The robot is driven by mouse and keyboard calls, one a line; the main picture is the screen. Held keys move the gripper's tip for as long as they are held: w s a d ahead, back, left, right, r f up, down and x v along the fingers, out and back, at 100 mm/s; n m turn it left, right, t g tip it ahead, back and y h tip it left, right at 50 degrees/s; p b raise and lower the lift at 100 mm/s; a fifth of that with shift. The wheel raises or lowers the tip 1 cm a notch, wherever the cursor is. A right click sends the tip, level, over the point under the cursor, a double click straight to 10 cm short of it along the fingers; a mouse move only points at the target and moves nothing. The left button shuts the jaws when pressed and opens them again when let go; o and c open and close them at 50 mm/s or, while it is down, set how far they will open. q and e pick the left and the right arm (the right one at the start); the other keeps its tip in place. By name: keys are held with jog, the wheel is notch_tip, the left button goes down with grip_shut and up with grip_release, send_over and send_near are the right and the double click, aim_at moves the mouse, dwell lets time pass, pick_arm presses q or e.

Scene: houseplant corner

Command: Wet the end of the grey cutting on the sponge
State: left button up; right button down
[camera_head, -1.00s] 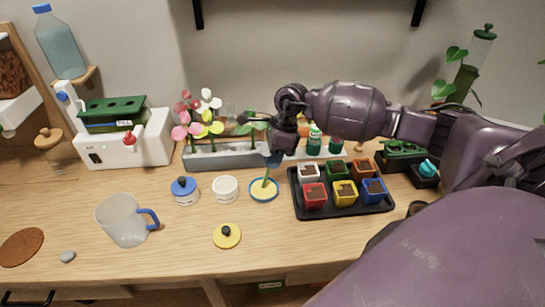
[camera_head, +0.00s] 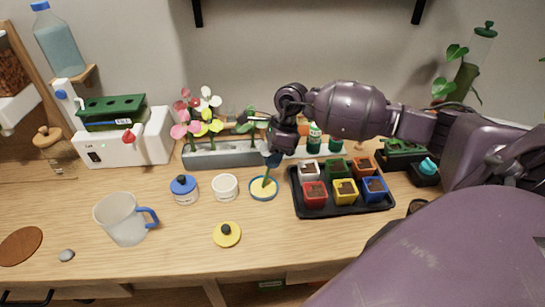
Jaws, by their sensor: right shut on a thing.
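My right gripper (camera_head: 275,152) is shut on a cutting (camera_head: 268,175) and holds it nearly upright, leaning slightly. A dark blue-grey part of the cutting shows just below the fingers, with a green stem under it. The stem's lower end meets the yellow sponge (camera_head: 258,190) in a round, blue-rimmed dish on the table. From this angle I cannot tell how firmly the end presses on it. My left gripper is out of view.
An open white pot (camera_head: 225,187) and a blue-lidded jar (camera_head: 184,190) stand left of the dish. A yellow lid (camera_head: 227,235) lies in front. A black tray (camera_head: 345,210) of coloured pots is close on the right. A grey planter (camera_head: 222,156) with flowers stands behind.

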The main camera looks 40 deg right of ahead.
jog(key=shift+s+f, duration=0.1)
jog(key=shift+f, duration=0.05)
dwell(0.6)
dwell(0.5)
jog(key=shift+r, duration=0.25)
jog(key=shift+r+p, duration=0.65)
jog(key=shift+r, duration=0.8)
jog(key=shift+r+p, duration=0.8)
jog(key=shift+r, duration=1.05)
